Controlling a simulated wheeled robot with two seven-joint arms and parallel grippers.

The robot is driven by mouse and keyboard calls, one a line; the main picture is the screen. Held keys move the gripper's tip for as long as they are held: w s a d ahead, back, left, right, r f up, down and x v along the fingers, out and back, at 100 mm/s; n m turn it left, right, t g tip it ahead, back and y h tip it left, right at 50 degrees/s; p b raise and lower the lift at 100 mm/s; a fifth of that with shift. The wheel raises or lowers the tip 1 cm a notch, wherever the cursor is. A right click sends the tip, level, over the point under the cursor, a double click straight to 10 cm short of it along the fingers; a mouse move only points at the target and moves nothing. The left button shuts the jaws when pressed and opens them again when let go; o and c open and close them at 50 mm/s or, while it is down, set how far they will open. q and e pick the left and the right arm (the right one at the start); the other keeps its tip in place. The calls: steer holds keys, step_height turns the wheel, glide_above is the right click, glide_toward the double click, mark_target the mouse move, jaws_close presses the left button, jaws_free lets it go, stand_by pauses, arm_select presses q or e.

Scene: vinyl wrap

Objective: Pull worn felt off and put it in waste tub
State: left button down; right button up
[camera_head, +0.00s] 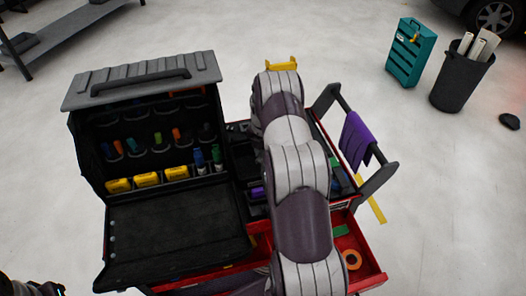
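My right arm reaches from the bottom edge up over the tool cart. It hides its own gripper and part of the cart. A yellow piece (281,64), perhaps a squeegee, shows just past the arm's far end; I cannot tell whether it is held. Dark parts of my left arm, perhaps the gripper (32,288), are cut off at the lower left corner. I cannot make out the worn felt. No waste tub is clearly recognisable on the cart.
The red and black cart (370,272) has an open tool case (175,225) with several coloured tools. A purple cloth (356,140) hangs on its right rail. A teal cabinet (410,52) and a black bin with white rolls (458,85) stand back right.

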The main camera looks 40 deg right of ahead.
steer(key=shift+f, duration=0.1)
steer(key=shift+w, duration=0.15)
steer(key=shift+w+a+f+b, duration=0.2)
steer(key=shift+w+a+b, duration=0.1)
steer(key=shift+a+b, duration=0.1)
steer(key=shift+w+a+f, duration=0.1)
steer(key=shift+w+a, duration=0.05)
steer(key=shift+w, duration=0.1)
steer(key=shift+w+a+f+b, duration=0.1)
steer(key=shift+w+a+b, duration=0.1)
steer(key=shift+w+b, duration=0.1)
steer(key=shift+w+a+f, duration=0.1)
steer(key=shift+w+a, duration=0.1)
steer(key=shift+a, duration=0.05)
